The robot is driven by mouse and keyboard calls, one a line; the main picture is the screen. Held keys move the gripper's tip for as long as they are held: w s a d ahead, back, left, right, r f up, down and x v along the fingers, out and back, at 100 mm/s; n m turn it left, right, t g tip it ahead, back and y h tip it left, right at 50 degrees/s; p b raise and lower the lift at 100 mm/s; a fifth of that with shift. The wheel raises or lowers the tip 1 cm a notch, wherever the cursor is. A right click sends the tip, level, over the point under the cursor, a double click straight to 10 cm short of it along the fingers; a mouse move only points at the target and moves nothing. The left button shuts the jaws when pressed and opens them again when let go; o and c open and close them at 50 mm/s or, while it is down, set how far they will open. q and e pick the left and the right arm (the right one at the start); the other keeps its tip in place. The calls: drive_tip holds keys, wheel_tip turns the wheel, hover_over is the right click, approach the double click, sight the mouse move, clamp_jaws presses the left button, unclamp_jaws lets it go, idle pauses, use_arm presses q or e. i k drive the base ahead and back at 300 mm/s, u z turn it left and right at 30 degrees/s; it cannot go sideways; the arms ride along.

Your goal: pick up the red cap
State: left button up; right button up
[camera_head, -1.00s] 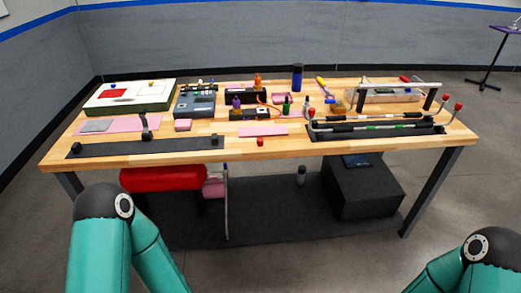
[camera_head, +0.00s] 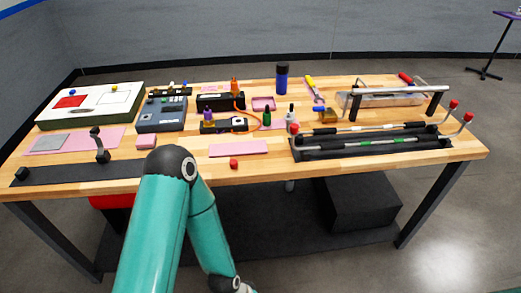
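A small red cap (camera_head: 233,163) stands on the wooden bench top (camera_head: 300,175) close to its front edge, just in front of a flat pink pad (camera_head: 239,148). Nothing touches the cap. My teal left arm rises at the bottom centre-left, with its elbow in front of the bench edge to the left of the cap. The arm bends down again and runs out at the bottom of the picture, so my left gripper is not in view. My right arm and gripper are not in view.
A black stand with rods and red knobs (camera_head: 370,143) fills the right front of the bench. A black strip (camera_head: 60,173) lies at the left front. Bottles, including a blue one (camera_head: 282,78), stand behind the pad. Bare wood surrounds the cap's right side.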

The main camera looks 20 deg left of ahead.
sight(233, 164)
drive_tip(key=u, duration=0.1)
drive_tip(key=i, duration=0.9)
drive_tip(key=u, duration=0.55)
